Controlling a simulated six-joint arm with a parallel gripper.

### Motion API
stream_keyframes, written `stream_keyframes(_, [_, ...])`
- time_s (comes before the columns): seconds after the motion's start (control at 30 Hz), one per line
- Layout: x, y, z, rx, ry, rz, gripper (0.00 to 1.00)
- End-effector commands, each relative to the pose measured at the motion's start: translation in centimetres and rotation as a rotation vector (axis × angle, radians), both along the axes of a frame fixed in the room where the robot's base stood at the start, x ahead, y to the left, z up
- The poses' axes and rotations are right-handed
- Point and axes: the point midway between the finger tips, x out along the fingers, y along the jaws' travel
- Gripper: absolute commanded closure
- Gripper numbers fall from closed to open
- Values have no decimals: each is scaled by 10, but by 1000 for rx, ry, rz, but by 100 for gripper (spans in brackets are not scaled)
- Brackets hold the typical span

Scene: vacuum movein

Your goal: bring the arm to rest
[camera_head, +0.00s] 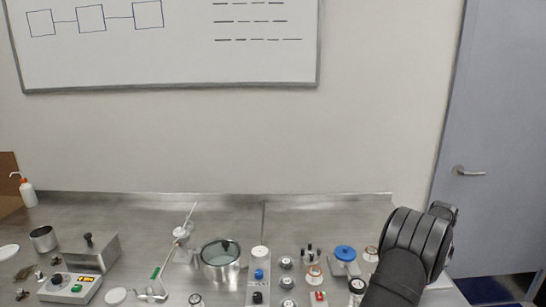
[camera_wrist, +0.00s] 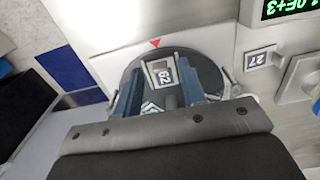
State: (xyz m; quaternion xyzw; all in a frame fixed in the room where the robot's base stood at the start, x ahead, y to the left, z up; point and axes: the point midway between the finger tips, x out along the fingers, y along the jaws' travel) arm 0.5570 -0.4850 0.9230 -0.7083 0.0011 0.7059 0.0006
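My arm (camera_head: 405,255) rises at the right of the head view, dark and thick, in front of the bench's right end. Its wrist end is near the grey door, and the gripper's fingers cannot be made out there. In the wrist view my gripper (camera_wrist: 160,75) shows two blue-grey fingers standing apart beyond a dark bolted bar. I see nothing clearly clamped, and cannot tell how far the disc lies from the fingers.
A steel bench (camera_head: 330,214) carries a steel pot (camera_head: 220,262), a control box (camera_head: 72,285), a blue-topped part (camera_head: 345,254) and several small fittings. A white squeeze bottle (camera_head: 28,192) stands far left. A whiteboard (camera_head: 165,45) hangs behind.

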Motion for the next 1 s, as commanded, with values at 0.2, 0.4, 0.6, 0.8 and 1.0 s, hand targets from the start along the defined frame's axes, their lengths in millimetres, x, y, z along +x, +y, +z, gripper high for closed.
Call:
stream_keyframes(0.2, [0,-1,47,-2,-3,0,63])
stream_keyframes(0.4, [0,0,87,-1,-2,0,63])
stream_keyframes(0.6, [-1,1,103,4,5,0,63])
stream_keyframes(0.8, [-1,0,62,3,4,0,63])
stream_keyframes(1.0, [-1,1,21,4,4,0,63])
